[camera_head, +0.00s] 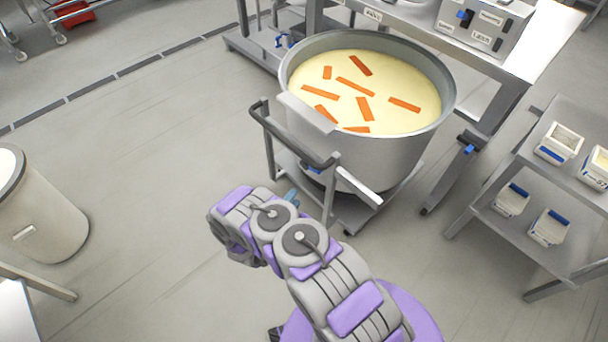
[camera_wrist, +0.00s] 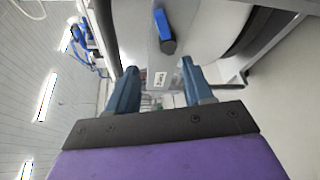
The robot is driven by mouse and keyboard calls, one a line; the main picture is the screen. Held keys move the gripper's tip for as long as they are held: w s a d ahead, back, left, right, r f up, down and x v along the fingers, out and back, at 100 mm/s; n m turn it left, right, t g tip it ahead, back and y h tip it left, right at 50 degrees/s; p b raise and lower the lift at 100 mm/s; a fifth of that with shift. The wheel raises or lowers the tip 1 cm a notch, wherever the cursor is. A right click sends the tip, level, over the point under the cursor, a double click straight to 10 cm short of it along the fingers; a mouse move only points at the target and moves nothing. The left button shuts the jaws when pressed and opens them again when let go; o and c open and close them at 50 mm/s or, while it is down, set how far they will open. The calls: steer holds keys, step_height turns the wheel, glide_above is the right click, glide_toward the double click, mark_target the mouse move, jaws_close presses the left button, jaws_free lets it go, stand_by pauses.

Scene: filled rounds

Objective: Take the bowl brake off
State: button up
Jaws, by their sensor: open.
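The large steel bowl (camera_head: 372,158) stands on a wheeled trolley with a grey push handle (camera_head: 290,142). It holds pale dough with several orange strips. In the wrist view a blue lever (camera_wrist: 164,28), which looks like the brake, sits on a grey plate with a small label (camera_wrist: 160,78). A small blue part (camera_head: 312,169) low behind the handle may be the same lever. My gripper (camera_wrist: 160,88) is open, its two blue-grey fingers apart. The lever appears ahead of the fingers, not between them. In the head view my arm hides most of the gripper.
A steel machine frame (camera_head: 470,165) with a control box (camera_head: 484,25) stands behind and right of the bowl. A shelf table (camera_head: 540,205) with several small tubs is at the right. A grey bin (camera_head: 45,225) stands at the left. The floor between bin and trolley is clear.

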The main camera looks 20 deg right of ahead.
steer(key=b, duration=0.3)
glide_toward(314, 171)
steer(key=shift+n+g, duration=0.3)
steer(key=shift+n, duration=0.1)
steer(key=x, duration=0.9)
steer(key=shift+w+a+r, duration=0.1)
steer(key=shift+w+r, duration=0.05)
steer(key=shift+a, duration=0.15)
steer(key=shift+c, duration=0.3)
steer(key=c, duration=0.4)
jaws_close()
